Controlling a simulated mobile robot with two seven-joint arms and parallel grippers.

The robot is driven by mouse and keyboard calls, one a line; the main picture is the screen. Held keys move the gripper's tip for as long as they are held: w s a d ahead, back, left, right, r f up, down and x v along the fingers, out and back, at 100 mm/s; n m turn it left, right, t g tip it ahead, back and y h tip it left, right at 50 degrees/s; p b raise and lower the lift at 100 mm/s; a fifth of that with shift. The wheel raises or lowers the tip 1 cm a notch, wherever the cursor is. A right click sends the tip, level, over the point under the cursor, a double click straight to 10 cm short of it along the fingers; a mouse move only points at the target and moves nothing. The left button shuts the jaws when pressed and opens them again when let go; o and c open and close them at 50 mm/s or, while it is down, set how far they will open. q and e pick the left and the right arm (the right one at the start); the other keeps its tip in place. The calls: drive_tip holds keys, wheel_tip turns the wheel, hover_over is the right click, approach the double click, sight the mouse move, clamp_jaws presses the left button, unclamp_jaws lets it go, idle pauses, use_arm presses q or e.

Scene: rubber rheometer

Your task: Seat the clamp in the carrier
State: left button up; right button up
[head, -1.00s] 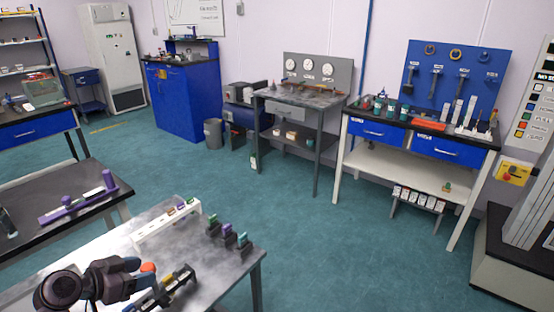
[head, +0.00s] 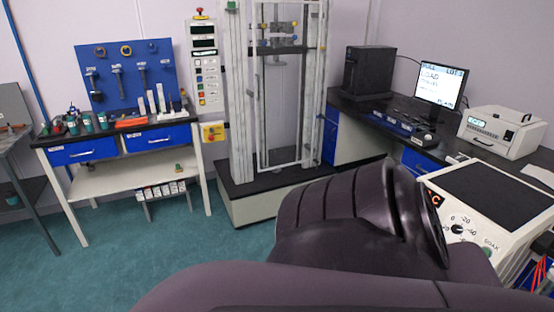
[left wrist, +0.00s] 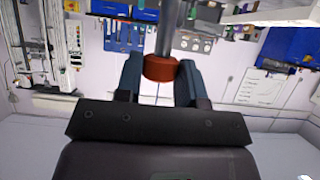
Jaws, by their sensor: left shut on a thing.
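In the left wrist view my left gripper (left wrist: 160,72) has its two dark blue-grey fingers closed on the sides of an orange-red collar (left wrist: 160,68). A grey metal rod (left wrist: 167,30) runs from the collar to the top edge of the picture. I take this held piece to be the clamp, but its full shape is cut off. No carrier can be made out for certain in either current view. In the head view neither gripper shows; a dark link of my own arm covers the bottom and lower right. My right gripper is in neither current view.
A tall test frame (head: 238,100) with clear panels stands at the back. Left of it is a bench (head: 85,152) with a blue tool board (head: 125,70). A white dial unit (head: 455,232) stands close on the right. Green floor (head: 130,235) is open front left.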

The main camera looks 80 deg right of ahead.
use_arm(q)
wheel_tip(320, 180, up, 2)
drive_tip(key=shift+r+p, duration=0.1)
drive_tip(key=shift+p, duration=0.5)
drive_tip(key=shift+r+p, duration=1.1)
drive_tip(key=shift+r, duration=0.8)
